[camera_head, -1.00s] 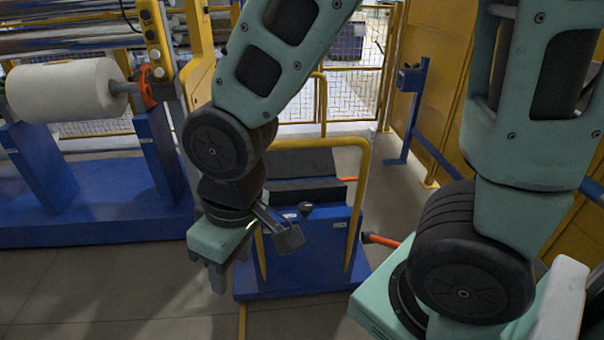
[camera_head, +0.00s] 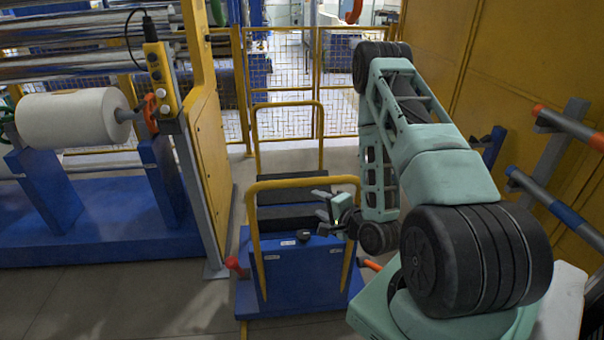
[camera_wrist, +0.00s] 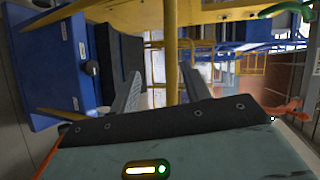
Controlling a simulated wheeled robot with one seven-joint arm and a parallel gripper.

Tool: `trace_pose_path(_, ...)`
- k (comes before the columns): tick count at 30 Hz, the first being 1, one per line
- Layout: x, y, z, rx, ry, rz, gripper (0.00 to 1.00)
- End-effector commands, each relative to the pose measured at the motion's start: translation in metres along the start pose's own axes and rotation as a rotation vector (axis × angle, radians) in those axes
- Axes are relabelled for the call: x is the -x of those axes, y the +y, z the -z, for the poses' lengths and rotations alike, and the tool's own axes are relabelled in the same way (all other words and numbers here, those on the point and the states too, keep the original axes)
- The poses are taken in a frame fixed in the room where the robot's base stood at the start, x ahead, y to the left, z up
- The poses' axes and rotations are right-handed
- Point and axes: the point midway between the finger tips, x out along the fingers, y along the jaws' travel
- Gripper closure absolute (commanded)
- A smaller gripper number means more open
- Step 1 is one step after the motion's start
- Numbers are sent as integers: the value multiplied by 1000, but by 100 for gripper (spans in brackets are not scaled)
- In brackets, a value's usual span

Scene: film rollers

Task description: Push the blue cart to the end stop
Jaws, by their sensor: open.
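The blue cart (camera_head: 300,275) stands in the middle of the head view, with a yellow hoop handle (camera_head: 290,184) at its front, another at its back, and dark blocks on top. My gripper (camera_head: 320,204) is open beside the right part of the front handle, fingers pointing left, above the cart. In the wrist view the cart (camera_wrist: 52,62) is turned sideways at the left. A yellow bar (camera_wrist: 172,50) shows between my open fingers (camera_wrist: 160,90); I cannot tell whether they touch it. I cannot make out the end stop.
A white film roll (camera_head: 70,118) rests on a blue stand at the left. A yellow machine column (camera_head: 205,130) stands close to the cart's left. A mesh fence (camera_head: 285,85) closes the back. Rollers (camera_head: 560,210) stick out at the right. Floor is clear at front left.

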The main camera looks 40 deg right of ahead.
Motion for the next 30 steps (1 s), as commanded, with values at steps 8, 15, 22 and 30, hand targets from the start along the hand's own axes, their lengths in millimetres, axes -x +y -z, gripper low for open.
trace_pose_path(8,21,0,26,-138,84,92,53)
trace_pose_path(15,-3,2,28,-134,83,97,53)
trace_pose_path(22,-40,-2,30,-132,82,98,53)
trace_pose_path(30,-53,-2,32,-131,81,94,53)
